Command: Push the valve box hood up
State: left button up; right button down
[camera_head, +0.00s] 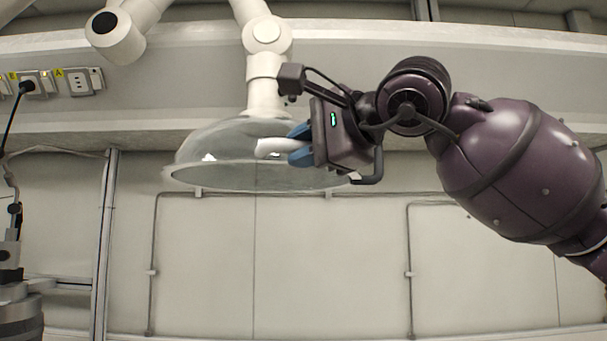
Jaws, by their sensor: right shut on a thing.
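The valve box hood (225,158) is a clear dome with a pale rim, hanging from a white jointed arm (264,60) in the upper middle of the head view. A white handle (272,147) sticks out at its front right. My right gripper (298,146), with blue fingertips, comes in from the right and is shut on this handle. The gripper body covers the right part of the hood. My left gripper is not in view.
A white wall rail with power sockets (80,82) runs behind the hood. A second white arm joint (113,32) hangs at the upper left. Dark equipment (18,300) stands at the lower left edge. The space below the hood is clear in front of the panelled wall.

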jog(key=shift+d+r, duration=0.15)
jog(key=shift+r, duration=0.3)
jog(key=c, duration=1)
grip_release()
jog(key=shift+f, duration=0.1)
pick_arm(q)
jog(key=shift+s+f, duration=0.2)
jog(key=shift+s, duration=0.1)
pick_arm(e)
jog(key=shift+f, duration=0.1)
jog(key=shift+s+d, duration=0.1)
jog(key=shift+s, duration=0.1)
pick_arm(q)
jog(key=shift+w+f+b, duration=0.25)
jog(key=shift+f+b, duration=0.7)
jog(key=shift+b, duration=0.3)
pick_arm(e)
jog(key=v, duration=1)
jog(key=shift+s+d, duration=0.1)
jog(key=shift+s, duration=0.05)
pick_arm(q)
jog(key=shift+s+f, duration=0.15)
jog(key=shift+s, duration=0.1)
